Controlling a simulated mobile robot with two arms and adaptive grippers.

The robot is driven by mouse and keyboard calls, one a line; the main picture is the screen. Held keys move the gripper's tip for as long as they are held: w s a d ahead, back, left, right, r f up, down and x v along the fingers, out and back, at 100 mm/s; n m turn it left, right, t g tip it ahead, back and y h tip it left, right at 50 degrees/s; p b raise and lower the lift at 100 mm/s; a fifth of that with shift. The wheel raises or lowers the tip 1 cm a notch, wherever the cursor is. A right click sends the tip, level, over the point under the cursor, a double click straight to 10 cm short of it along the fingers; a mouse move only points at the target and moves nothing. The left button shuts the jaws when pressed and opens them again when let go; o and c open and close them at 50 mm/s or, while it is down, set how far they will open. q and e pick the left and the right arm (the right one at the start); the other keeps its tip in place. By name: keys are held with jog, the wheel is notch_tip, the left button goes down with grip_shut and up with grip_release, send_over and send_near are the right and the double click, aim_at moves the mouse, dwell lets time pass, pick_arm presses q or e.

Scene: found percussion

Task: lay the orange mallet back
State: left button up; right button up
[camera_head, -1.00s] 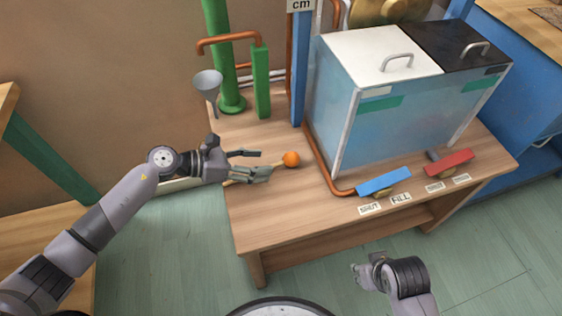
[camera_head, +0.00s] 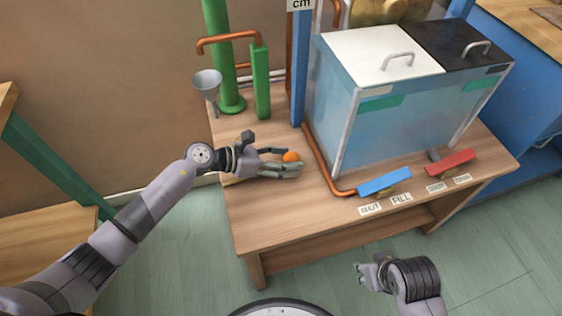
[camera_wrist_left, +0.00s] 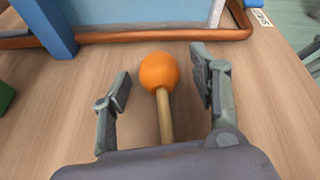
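The orange mallet has a round orange head (camera_head: 291,156) and a wooden stick; it lies on the wooden table near its left part. My left gripper (camera_head: 283,162) is low over the table with its fingers on either side of the mallet. In the left wrist view the orange head (camera_wrist_left: 159,72) lies between the two fingertips (camera_wrist_left: 165,88), with gaps on both sides, and the stick runs back under the palm. The fingers are open and do not touch the mallet there. My right gripper (camera_head: 369,275) hangs in front of the table, away from it; its finger opening is unclear.
A water tank (camera_head: 395,120) with white and black lids stands right of the mallet, with a copper pipe (camera_head: 323,165) along its near left side. A blue handle (camera_head: 384,181) and red handle (camera_head: 450,162) sit at the front. Green posts (camera_head: 262,85) and a grey funnel (camera_head: 207,82) stand behind.

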pick_arm(q)
jog(key=c, duration=1.2)
jog(key=shift+o, duration=0.2)
